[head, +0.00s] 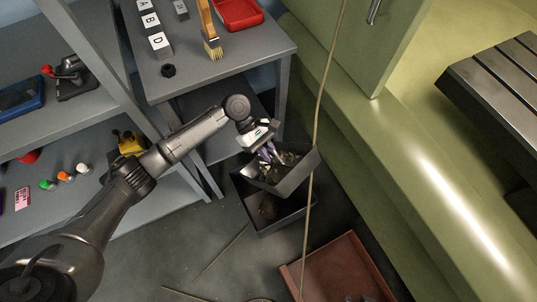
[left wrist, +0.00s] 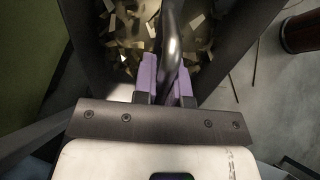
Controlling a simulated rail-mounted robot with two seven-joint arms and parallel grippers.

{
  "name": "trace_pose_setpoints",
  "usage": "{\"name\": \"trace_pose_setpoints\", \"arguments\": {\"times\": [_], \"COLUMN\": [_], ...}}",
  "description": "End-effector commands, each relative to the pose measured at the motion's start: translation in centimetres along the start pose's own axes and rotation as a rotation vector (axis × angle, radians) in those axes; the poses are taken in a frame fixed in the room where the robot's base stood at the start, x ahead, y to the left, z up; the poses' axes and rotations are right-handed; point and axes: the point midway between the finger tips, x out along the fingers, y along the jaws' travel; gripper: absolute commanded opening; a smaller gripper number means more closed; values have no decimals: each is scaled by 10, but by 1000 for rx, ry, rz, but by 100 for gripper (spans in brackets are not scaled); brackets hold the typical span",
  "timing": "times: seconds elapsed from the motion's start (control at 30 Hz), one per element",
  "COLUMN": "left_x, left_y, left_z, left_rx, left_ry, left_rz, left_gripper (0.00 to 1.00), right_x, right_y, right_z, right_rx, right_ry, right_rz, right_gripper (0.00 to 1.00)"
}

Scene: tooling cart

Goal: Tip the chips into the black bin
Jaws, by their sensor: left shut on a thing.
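My left gripper (head: 268,152) is shut on the handle of a dark chip pan (head: 299,176). In the left wrist view, the purple fingers of the gripper (left wrist: 167,78) close on both sides of the dark curved handle (left wrist: 171,45). Metallic chips (head: 268,174) lie in the pan; they also show beyond the fingers in the left wrist view (left wrist: 128,28). The pan is held over the black bin (head: 288,223), which stands on the floor. The pan hides the bin's far part. Some brownish matter shows inside the bin. My right gripper is not in view.
A grey cart (head: 205,75) with a brush (head: 212,46) and red tray (head: 237,12) stands behind the bin. A green machine (head: 400,150) is at the right. A thin cord (head: 318,110) hangs in front of the pan. A reddish-brown tray (head: 340,262) lies at the front.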

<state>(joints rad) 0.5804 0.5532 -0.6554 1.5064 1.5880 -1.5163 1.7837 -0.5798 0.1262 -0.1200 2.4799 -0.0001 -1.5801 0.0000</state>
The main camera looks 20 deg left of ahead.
Motion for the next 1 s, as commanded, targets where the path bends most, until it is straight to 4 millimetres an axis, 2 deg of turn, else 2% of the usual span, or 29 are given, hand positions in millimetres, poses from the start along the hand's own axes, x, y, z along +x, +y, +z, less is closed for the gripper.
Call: {"name": "trace_pose_setpoints", "arguments": {"times": [0.07, 0.2, 0.6, 1.0], "left_x": [3, 9, 34, 42], "left_y": [1, 0, 1, 1], "left_z": [-4, -9, -30, -35], "left_rx": [3, -6, 2, 4], "left_ry": [-21, -155, -472, -581], "left_rz": [2, 0, 0, 1], "left_gripper": [0, 0, 0, 0], "right_x": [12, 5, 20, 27], "right_y": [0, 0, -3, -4], "right_z": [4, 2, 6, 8], "right_rx": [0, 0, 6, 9], "right_ry": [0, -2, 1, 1], "right_rz": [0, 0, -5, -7], "right_gripper": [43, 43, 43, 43]}}
